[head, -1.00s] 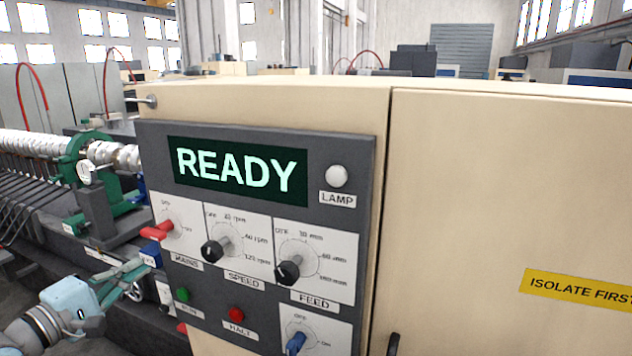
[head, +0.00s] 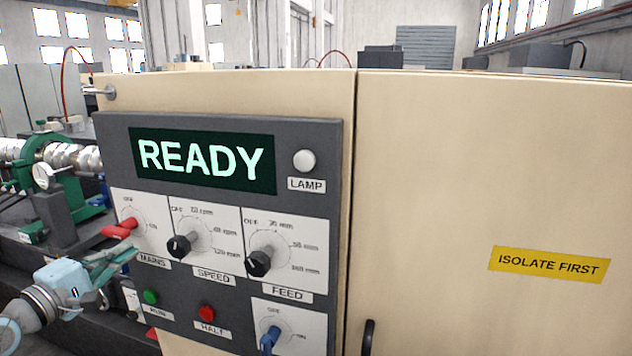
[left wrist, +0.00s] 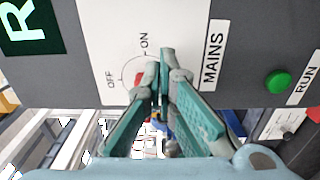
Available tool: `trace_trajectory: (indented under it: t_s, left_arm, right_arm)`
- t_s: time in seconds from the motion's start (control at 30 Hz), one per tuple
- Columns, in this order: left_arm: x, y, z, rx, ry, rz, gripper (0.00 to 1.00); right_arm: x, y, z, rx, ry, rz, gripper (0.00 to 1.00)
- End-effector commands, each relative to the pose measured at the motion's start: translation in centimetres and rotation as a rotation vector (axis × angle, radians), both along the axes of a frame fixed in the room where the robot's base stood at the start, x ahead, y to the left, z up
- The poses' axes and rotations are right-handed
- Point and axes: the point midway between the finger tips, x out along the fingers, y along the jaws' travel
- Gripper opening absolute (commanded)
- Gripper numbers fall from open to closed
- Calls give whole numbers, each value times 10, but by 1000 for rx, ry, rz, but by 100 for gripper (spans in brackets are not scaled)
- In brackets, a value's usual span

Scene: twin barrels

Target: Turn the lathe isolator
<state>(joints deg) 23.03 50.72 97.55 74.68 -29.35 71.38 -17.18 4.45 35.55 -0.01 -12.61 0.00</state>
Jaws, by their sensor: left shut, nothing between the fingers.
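The red MAINS switch handle (head: 120,229) stands out from the upper left dial of the grey control panel (head: 225,300). Its dial is marked OFF and ON. My left gripper (head: 133,250) is shut and empty, its fingertips just below the handle by the MAINS label. In the left wrist view the shut fingers (left wrist: 162,62) lie across the dial, and the red handle (left wrist: 141,79) shows beside them, partly hidden. I cannot tell whether they touch it. The display (head: 202,160) reads READY. My right gripper is not in view.
The black SPEED knob (head: 180,246), FEED knob (head: 259,263), green RUN button (head: 150,297), red HALT button (head: 207,312) and a blue knob (head: 270,339) share the panel. A yellow ISOLATE FIRST label (head: 548,263) is on the cabinet door. Lathe parts stand at left.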

Motion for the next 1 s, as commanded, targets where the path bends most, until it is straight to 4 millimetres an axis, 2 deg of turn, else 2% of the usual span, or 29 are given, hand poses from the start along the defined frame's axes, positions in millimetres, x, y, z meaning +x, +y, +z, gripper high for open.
trace_trajectory:
  t_s: [1.0]
  left_arm:
    - [2,10,6,1,-2,6,0]
  right_arm:
    - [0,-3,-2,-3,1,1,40]
